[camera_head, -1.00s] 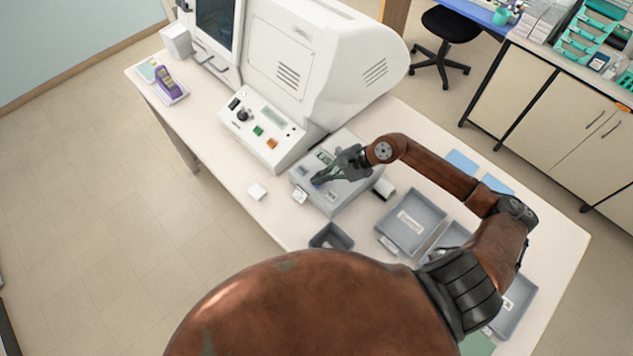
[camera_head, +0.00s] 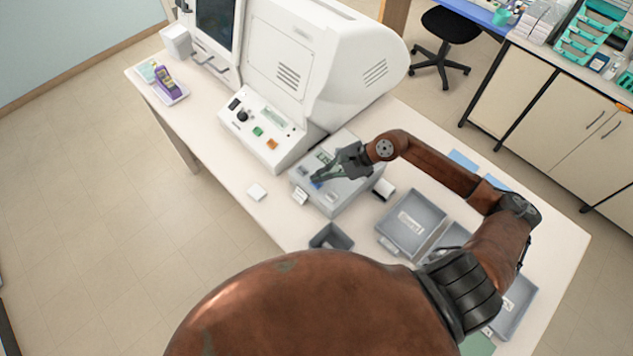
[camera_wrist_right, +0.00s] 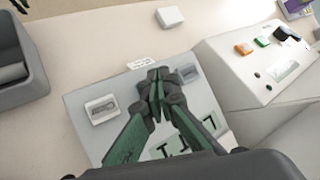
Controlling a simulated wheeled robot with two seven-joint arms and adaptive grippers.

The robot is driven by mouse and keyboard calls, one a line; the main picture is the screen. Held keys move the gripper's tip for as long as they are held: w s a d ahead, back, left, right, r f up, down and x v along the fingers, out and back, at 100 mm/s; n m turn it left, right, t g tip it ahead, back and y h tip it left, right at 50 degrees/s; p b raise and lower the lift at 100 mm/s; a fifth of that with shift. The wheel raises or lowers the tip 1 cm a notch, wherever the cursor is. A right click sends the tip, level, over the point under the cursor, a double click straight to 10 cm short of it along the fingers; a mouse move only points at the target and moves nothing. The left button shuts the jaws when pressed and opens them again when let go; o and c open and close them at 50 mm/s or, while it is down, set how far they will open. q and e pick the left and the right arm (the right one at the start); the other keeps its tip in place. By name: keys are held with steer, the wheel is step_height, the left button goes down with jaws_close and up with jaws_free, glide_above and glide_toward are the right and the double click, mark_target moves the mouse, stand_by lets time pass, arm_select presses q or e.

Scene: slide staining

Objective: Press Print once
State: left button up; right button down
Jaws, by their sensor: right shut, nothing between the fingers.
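A grey label device (camera_head: 345,203) stands on the bench, with a small display (camera_head: 325,157) on its sloped top. It also shows in the right wrist view (camera_wrist_right: 84,128). Contact with the button cannot be told. My left gripper is not in view.
A white label (camera_head: 300,195) is at the device's front edge. A large white machine (camera_head: 285,60) with a control panel (camera_head: 240,135) stands to the left. Grey trays (camera_head: 412,222) and a small dark bin (camera_head: 331,237) lie to the right and front. A white block (camera_head: 257,192) lies on clear bench.

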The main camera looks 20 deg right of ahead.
steer(key=shift+r, duration=0.1)
steer(key=shift+r+p, duration=0.7)
steer(key=shift+r, duration=1.7)
